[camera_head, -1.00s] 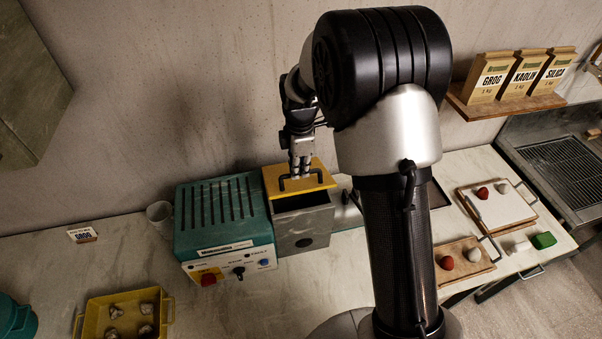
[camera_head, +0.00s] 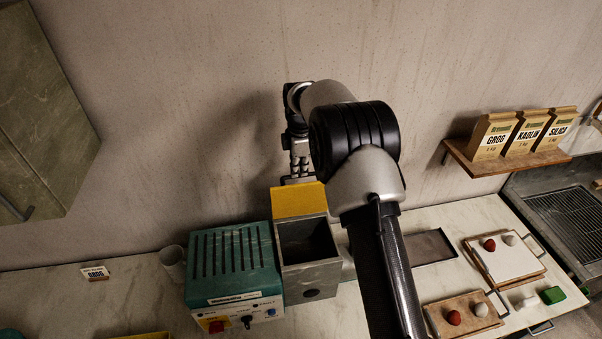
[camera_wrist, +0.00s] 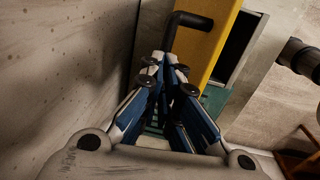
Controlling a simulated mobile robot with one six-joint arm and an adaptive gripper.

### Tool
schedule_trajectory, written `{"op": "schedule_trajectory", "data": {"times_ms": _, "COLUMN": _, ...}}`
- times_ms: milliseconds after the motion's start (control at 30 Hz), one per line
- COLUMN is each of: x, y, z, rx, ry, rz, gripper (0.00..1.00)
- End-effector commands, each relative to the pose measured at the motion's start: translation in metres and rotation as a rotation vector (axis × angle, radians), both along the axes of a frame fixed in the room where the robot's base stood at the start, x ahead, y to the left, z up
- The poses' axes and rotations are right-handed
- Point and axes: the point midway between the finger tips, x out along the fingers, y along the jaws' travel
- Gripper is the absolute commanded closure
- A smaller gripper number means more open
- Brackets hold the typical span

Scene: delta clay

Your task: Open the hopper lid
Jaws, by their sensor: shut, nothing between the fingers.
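The yellow hopper lid (camera_head: 298,202) stands raised at the back edge of the grey hopper (camera_head: 311,279), whose dark square opening is uncovered. The lid also shows in the wrist view (camera_wrist: 209,42), with its black handle (camera_wrist: 184,24) at the top. My gripper (camera_head: 299,176) is behind the lid's upper edge, close to the handle. In the wrist view my gripper's fingertips (camera_wrist: 164,66) are together and empty, just below the handle's bent bar. I cannot tell whether they touch it.
A teal control box (camera_head: 233,265) stands against the hopper's left side. A white cup (camera_head: 173,262) and a GROG card (camera_head: 95,272) are farther left. The wall is close behind my gripper. Two boards (camera_head: 503,262) (camera_head: 465,324) lie to the right.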

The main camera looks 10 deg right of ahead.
Motion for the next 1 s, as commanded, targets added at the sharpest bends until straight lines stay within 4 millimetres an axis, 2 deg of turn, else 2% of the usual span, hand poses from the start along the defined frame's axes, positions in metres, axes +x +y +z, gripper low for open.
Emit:
{"op": "schedule_trajectory", "data": {"times_ms": 33, "x": -0.0124, "y": 0.0000, "z": -0.0234, "rx": 0.000, "ry": 0.048, "rz": 0.000, "gripper": 0.87}}
{"op": "schedule_trajectory", "data": {"times_ms": 300, "x": -0.0125, "y": 0.0001, "z": -0.0234, "rx": 0.000, "ry": 0.049, "rz": 0.000, "gripper": 0.69}}
{"op": "schedule_trajectory", "data": {"times_ms": 1000, "x": -0.0114, "y": 0.0018, "z": -0.0182, "rx": 0.000, "ry": 0.043, "rz": -0.001, "gripper": 0.69}}
